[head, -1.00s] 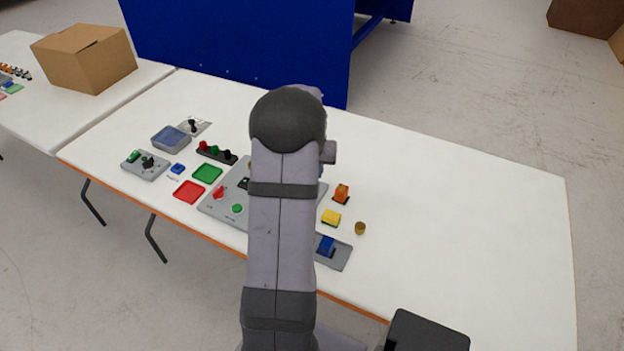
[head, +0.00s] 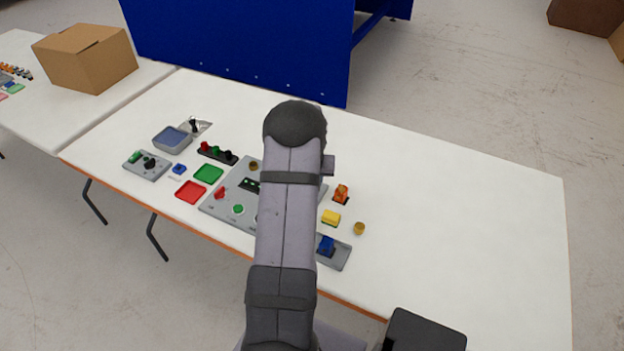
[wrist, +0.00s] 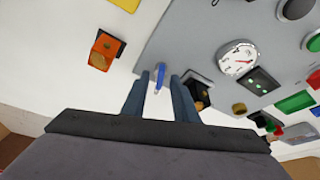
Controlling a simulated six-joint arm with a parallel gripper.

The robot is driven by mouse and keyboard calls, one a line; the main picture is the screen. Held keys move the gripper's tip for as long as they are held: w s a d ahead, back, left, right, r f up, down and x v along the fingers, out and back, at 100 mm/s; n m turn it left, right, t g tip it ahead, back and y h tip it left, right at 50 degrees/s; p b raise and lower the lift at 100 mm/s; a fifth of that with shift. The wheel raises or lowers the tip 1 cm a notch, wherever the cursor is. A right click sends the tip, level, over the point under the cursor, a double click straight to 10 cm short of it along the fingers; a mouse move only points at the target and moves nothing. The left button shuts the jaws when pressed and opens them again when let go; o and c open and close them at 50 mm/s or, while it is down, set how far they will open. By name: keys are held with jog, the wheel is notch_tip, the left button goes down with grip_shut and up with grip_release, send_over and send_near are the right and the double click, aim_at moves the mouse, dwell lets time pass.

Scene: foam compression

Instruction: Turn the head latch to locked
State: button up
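A thin blue lever (wrist: 159,77) stands at the edge of the grey control panel (wrist: 195,33) in the wrist view; it appears to be the head latch. My gripper (wrist: 160,82) is open, with one finger on each side of the lever. A narrow gap seems to show on both sides, so I see no clear grip. In the head view my arm covers the lever and my gripper; the grey panel (head: 219,203) shows at the left of my arm. Whether the latch is locked cannot be read.
An orange switch (wrist: 103,50) lies left of my fingers in the wrist view. A round gauge (wrist: 237,59) and a dark block with a brass part (wrist: 200,92) are to the right. The table's right side (head: 470,220) is clear.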

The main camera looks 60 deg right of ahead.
grip_shut()
jog(key=shift+f+n+b, duration=0.15)
jog(key=shift+n+b, duration=0.35)
jog(key=shift+b, duration=0.3)
jog(key=shift+s+d+f+n+t+b, duration=0.15)
jog(key=shift+n+t+b, duration=0.3)
jog(key=shift+b, duration=0.35)
jog(key=n+y+b, duration=0.1)
jog(key=n+b, duration=0.2)
jog(key=b, duration=0.2)
jog(key=shift+f+t, duration=0.1)
jog(key=shift+t, duration=0.25)
jog(key=n+b, duration=0.1)
jog(key=n+y+b, duration=0.1)
jog(key=n+b, duration=0.1)
jog(key=n, duration=0.1)
jog(key=shift+s+d+r+t, duration=0.15)
jog(key=shift+r+t, duration=0.1)
jog(key=shift+t, duration=0.15)
jog(key=shift+d+r+n+y, duration=0.15)
jog(key=shift+n+y, duration=0.95)
jog(key=shift+n, duration=1.15)
